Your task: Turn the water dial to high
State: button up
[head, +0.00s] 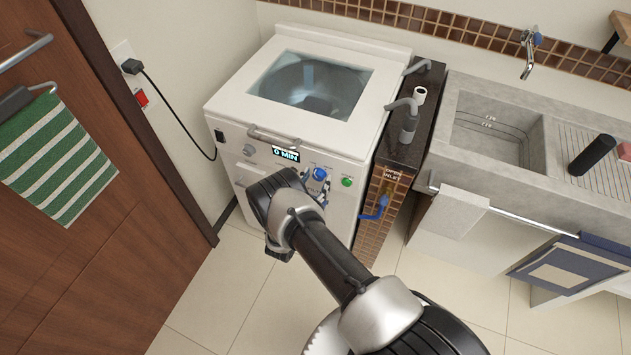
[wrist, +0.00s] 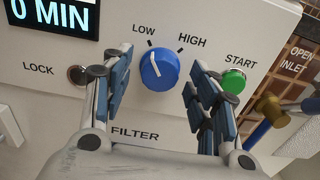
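The blue water dial (wrist: 159,70) is on the washer's white front panel, between the LOW and HIGH labels. Its white mark points up and left, toward the LOW tick. In the head view the dial (head: 320,173) shows just beyond my wrist. My gripper (wrist: 158,66) is open, with one finger on the left and one on the right of the dial. Gaps show between the fingers and the dial in the wrist view; I cannot tell the depth. The fingers are mostly hidden by my arm in the head view.
The green START button (wrist: 233,81) is close right of the right finger. The LOCK knob (wrist: 77,74) is beside the left finger. The display (wrist: 50,15) reads 0 MIN. A blue-handled inlet valve (wrist: 257,132) is at right. The washer lid (head: 312,82) is closed.

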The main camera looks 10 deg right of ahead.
jog(key=c, duration=1)
jog(key=m+b, duration=0.1)
jog(key=m, duration=0.2)
jog(key=shift+f+m+b, duration=0.15)
jog(key=shift+m+b, duration=0.2)
jog(key=shift+m, duration=0.05)
jog(key=m+b, duration=0.1)
jog(key=m, duration=0.2)
jog(key=shift+m, duration=0.3)
jog(key=m+b, duration=0.2)
jog(key=m, duration=0.4)
jog(key=shift+m, duration=0.4)
jog(key=o, duration=1.1)
